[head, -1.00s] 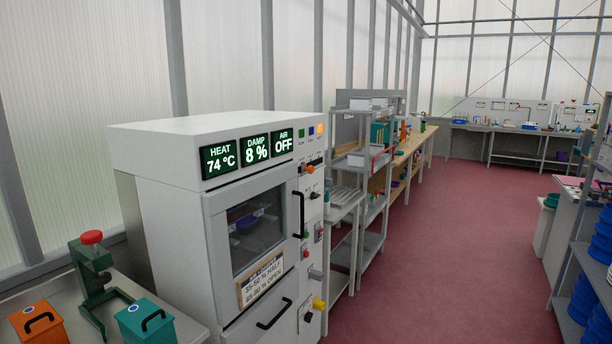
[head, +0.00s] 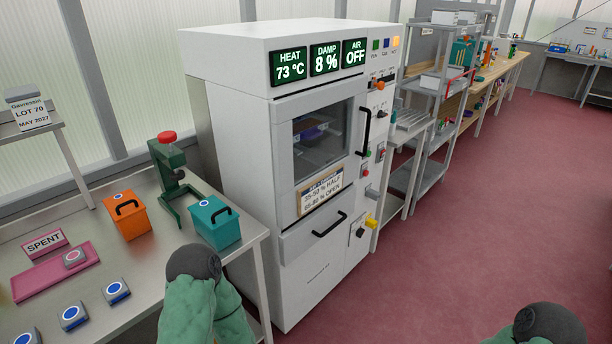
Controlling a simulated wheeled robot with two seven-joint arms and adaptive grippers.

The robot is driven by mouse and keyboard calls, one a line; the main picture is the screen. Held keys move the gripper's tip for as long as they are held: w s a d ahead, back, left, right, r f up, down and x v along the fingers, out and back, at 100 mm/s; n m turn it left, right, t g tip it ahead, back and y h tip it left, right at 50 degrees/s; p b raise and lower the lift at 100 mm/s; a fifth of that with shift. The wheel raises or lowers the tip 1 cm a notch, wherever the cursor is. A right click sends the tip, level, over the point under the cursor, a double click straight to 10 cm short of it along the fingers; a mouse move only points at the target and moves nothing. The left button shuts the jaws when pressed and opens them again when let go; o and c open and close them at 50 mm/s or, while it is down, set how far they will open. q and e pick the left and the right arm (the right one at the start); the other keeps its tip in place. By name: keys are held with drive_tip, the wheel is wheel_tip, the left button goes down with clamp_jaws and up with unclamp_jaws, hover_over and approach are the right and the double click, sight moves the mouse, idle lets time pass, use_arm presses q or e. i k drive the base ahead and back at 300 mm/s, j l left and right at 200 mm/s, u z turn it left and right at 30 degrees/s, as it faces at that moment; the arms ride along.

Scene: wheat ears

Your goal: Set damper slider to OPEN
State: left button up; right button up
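A white oven-like cabinet (head: 235,110) stands in the middle of the head view. Its displays read HEAT 73 °C, DAMP 8 % and AIR OFF (head: 355,53). A placard (head: 320,193) on its front lists percentages beside HALF and OPEN. A narrow control panel on its right has an orange knob (head: 379,86), a grey block-shaped handle (head: 372,193) and a yellow handle (head: 371,222). I cannot tell which control is the damper slider, and its marks are too small to read. Parts of my arms show at the bottom edge, apart from the panel; neither gripper shows.
A metal table (head: 150,275) at the left holds an orange box (head: 126,214), a teal box (head: 215,221), a green press (head: 174,170) and a pink SPENT mat (head: 30,283). Shelves (head: 440,150) stand beyond the cabinet. The red floor (head: 470,220) to the right is clear.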

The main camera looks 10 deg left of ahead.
sight(381, 85)
drive_tip(key=i+l+u, duration=0.15)
drive_tip(key=i+l, duration=0.3)
drive_tip(key=i+l+u, duration=0.2)
drive_tip(key=i+l, duration=0.35)
drive_tip(key=i+l+u, duration=0.15)
drive_tip(key=i+l, duration=0.3)
drive_tip(key=l, duration=0.15)
